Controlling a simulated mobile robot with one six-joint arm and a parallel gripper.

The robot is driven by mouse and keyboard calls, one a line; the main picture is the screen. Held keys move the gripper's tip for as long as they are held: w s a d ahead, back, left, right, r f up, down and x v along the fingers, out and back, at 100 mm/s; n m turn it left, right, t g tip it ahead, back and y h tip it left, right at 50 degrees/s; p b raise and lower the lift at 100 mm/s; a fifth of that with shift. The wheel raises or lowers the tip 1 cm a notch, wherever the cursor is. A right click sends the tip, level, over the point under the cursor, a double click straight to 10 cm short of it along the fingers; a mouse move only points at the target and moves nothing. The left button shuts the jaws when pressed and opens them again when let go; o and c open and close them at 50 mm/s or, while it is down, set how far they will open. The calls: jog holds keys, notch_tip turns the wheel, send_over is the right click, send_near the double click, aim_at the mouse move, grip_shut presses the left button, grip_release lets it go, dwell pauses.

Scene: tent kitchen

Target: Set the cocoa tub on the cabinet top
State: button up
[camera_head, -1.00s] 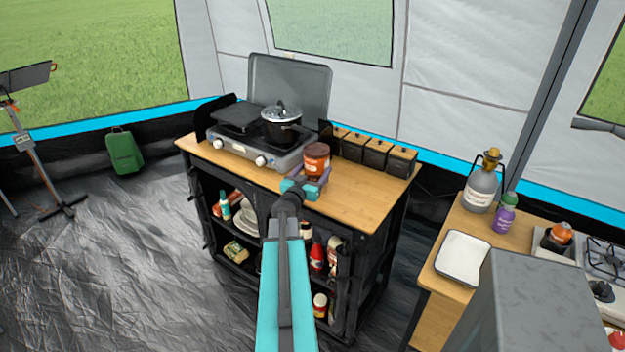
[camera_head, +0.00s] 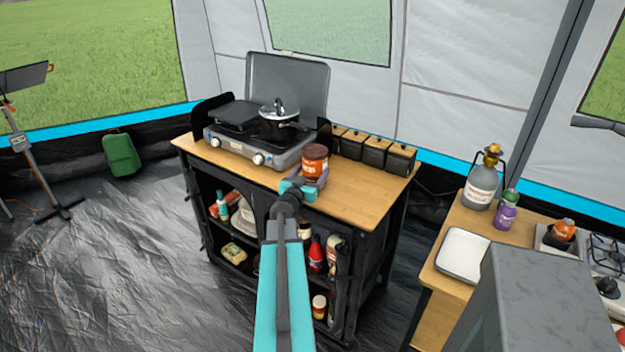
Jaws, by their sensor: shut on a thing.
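The cocoa tub (camera_head: 314,160) is brown with an orange-brown label and a dark lid. It is upright over the front middle of the cabinet top (camera_head: 362,190), a light wood surface on a black cabinet. My gripper (camera_head: 312,178) is shut on the tub from the near side, at its lower part. The fingers hide the tub's base, so I cannot tell whether it touches the wood.
Several black canisters (camera_head: 375,151) line the back right edge. The right front of the cabinet top is clear. A side table (camera_head: 441,287) stands to the right.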

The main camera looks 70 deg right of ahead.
jog(key=shift+f+b, duration=0.45)
jog(key=shift+f, duration=0.1)
jog(key=shift+f, duration=0.1)
jog(key=o, duration=1.3)
jog(key=shift+a, duration=0.1)
jog(key=a+p, duration=0.2)
jog(key=a, duration=0.9)
jog(key=shift+w+a, duration=0.15)
jog(key=shift+a, duration=0.2)
